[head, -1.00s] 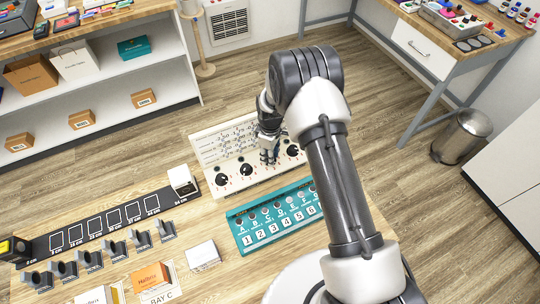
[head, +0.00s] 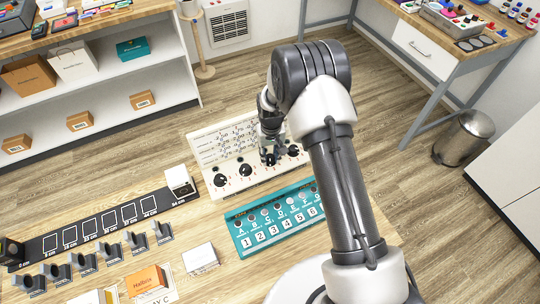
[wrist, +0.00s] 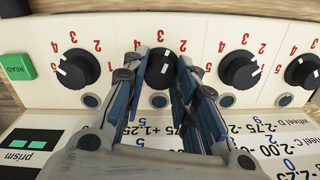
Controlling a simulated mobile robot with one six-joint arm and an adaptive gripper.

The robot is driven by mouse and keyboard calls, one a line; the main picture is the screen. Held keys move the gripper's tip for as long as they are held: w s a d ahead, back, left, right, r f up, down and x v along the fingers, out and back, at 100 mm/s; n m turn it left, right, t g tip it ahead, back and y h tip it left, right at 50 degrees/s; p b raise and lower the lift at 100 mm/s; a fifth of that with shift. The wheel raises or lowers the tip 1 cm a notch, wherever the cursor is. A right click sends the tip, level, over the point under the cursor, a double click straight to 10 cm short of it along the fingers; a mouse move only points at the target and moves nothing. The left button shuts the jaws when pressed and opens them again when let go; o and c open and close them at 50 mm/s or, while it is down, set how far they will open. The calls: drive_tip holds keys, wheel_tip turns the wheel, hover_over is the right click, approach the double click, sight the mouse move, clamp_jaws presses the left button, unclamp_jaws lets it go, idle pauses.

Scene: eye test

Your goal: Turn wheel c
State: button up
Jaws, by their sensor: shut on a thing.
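A cream panel (head: 232,187) stands on the table with a row of black knobs along its near edge and a printed chart behind them. My gripper (head: 270,157) is at the third knob from the left in the head view, which I take as wheel C (wrist: 160,68). In the wrist view my gripper (wrist: 158,82) has one blue-lined finger on each side of that knob, shut on it. The knob's white pointer and the red numbers around it show. The chart lines "Wheel C" and "Wheel D" are upside down there, partly covered by the fingers.
Neighbouring knobs (wrist: 76,69) (wrist: 240,69) stand close on both sides of the fingers. A green READ button (wrist: 18,66) is at the wrist view's left. A teal numbered rack (head: 243,243) lies in front of the panel. A dark marked rail (head: 48,246) lies left.

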sight(271, 157)
drive_tip(key=shift+m, duration=2)
drive_tip(key=o, duration=1.1)
drive_tip(key=shift+r, duration=0.1)
wheel_tip(271, 157, up, 12)
drive_tip(key=shift+d+f, duration=0.1)
drive_tip(key=shift+d, duration=0.05)
drive_tip(key=shift+s, duration=0.1)
